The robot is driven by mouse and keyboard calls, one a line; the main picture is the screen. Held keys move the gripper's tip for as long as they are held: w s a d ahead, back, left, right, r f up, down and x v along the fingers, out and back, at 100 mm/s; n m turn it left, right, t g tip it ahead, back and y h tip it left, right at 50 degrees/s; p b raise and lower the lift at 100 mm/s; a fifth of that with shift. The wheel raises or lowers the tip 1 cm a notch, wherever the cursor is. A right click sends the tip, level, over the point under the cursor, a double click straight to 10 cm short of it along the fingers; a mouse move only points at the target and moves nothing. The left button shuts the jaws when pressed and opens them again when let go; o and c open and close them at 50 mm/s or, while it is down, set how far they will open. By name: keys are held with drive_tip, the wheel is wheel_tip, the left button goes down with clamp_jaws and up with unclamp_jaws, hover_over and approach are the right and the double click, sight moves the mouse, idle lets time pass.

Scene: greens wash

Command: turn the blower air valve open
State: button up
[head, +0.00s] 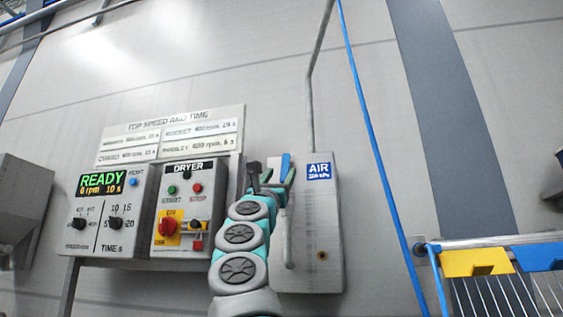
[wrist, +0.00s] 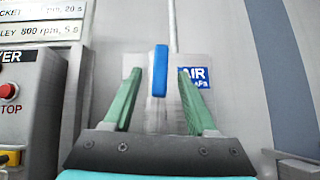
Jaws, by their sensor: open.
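The air valve shows a blue handle (head: 285,163), standing upright at the left side of the grey AIR box (head: 318,235). In the wrist view the blue handle (wrist: 160,70) is upright between my two green fingers. My gripper (head: 278,181) is in front of the valve and open; in the wrist view the gripper (wrist: 158,84) has a gap on each side of the handle. The valve body behind the handle is mostly hidden by my gripper and arm. The AIR label (wrist: 195,79) is partly covered by the right finger.
A READY display panel (head: 102,182) is further left. A blue hose (head: 372,135) and a rack with yellow and blue tags (head: 476,262) are right.

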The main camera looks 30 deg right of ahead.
sight(285, 166)
drive_tip(key=shift+p+x, duration=2.3)
drive_tip(key=shift+x, duration=0.7)
drive_tip(key=shift+s, duration=0.1)
clamp_jaws()
